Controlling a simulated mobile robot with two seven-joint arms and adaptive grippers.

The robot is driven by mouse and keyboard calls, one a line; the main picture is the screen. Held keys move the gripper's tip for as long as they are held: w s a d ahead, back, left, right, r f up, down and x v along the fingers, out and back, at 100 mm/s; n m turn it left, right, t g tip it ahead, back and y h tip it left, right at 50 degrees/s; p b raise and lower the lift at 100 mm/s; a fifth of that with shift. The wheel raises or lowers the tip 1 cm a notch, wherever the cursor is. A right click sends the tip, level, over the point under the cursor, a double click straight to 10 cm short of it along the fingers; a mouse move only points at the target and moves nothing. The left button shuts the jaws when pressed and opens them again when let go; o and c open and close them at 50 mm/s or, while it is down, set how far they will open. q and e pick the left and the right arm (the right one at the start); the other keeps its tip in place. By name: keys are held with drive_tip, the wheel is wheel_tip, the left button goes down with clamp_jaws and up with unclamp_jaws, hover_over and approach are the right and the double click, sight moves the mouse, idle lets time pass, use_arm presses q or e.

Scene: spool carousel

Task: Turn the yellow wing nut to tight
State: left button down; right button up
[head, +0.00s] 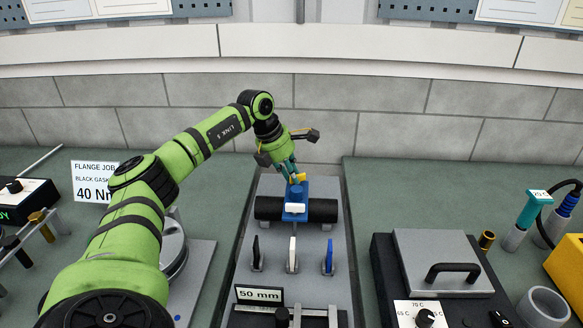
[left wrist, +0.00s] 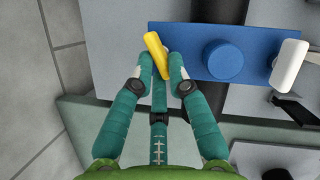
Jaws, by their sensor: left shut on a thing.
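The yellow wing nut (head: 298,177) sits at the far end of a blue clamp block (head: 296,215) on the grey centre panel. In the left wrist view the wing nut (left wrist: 156,54) is a slanted yellow bar at the left end of the blue block (left wrist: 190,36). My left gripper (head: 290,172) reaches down over it from behind. Its teal fingertips (left wrist: 161,66) lie on both sides of the wing nut and are shut on it. The fingers hide part of the wing nut. My right gripper is in neither view.
A black cylinder (head: 322,210) lies across under the blue block. Black, white (head: 292,254) and blue (head: 329,256) levers stand in front. A 50 mm sign (head: 259,295) is nearer. A lidded box with a black handle (head: 455,270) stands right.

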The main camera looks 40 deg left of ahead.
use_arm(q)
drive_tip(key=m, duration=0.1)
drive_tip(key=m+h+p, duration=0.1)
drive_tip(key=shift+w+a+r+m, duration=0.15)
drive_tip(key=shift+r+m, duration=0.05)
drive_tip(key=shift+m, duration=0.1)
drive_tip(key=shift+w+a+f+m+g+h+p, duration=0.15)
drive_tip(key=shift+m+g+p, duration=0.2)
drive_tip(key=shift+m, duration=0.35)
drive_tip(key=shift+w+d+m+g+h+p, duration=0.15)
drive_tip(key=shift+m+g+p, duration=0.15)
drive_tip(key=shift+m, duration=0.4)
drive_tip(key=shift+s+a, duration=0.15)
drive_tip(key=c, duration=1.2)
unclamp_jaws()
drive_tip(key=shift+r, duration=0.2)
drive_tip(key=v, duration=1.1)
drive_tip(key=shift+a+r, duration=0.15)
drive_tip(key=shift+r, duration=0.1)
